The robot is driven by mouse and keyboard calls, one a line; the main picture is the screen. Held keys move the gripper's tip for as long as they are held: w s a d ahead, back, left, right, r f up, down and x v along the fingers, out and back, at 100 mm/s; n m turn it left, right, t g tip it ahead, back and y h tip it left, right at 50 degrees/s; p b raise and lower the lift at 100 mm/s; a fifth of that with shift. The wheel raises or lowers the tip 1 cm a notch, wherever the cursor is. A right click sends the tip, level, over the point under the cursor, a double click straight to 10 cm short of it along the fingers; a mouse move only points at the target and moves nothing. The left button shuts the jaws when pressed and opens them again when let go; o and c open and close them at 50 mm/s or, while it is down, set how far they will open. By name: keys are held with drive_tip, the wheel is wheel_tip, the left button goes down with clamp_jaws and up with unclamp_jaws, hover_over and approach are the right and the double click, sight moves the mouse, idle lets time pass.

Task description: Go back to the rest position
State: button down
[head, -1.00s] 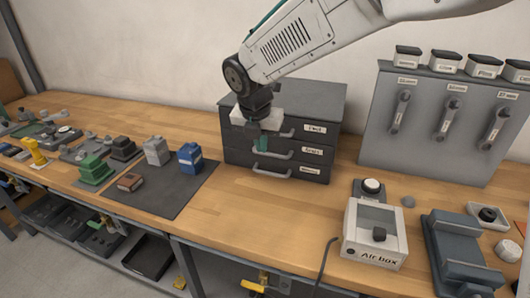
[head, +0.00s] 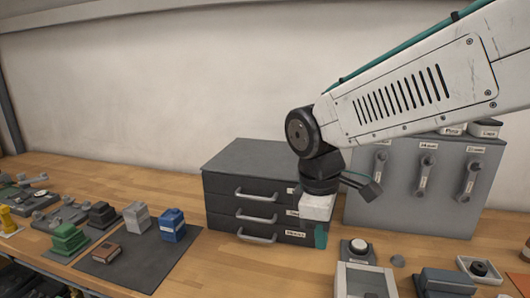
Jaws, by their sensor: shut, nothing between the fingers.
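My gripper (head: 320,238) hangs from my arm at the right of centre in the head view. It points down in front of the right edge of the dark drawer cabinet (head: 228,213). Its teal finger end shows beside the lowest drawer's label; the fingers are shut and nothing shows between them. My arm comes in from the upper right and covers part of the grey panel (head: 408,215) and the things on top of it.
A dark mat (head: 130,270) at the left holds a blue block (head: 172,225), a grey block (head: 137,217) and a brown block (head: 108,252). A round-button box (head: 357,251) and a white open box (head: 365,281) stand at the lower right. Bench between mat and boxes is clear.

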drive_tip(key=s+d+m+t+y, duration=0.1)
drive_tip(key=s+d+m, duration=1.2)
drive_tip(key=s+d, duration=0.3)
drive_tip(key=shift+s+r, duration=0.25)
drive_tip(key=shift+r, duration=0.2)
drive_tip(key=shift+d, duration=0.1)
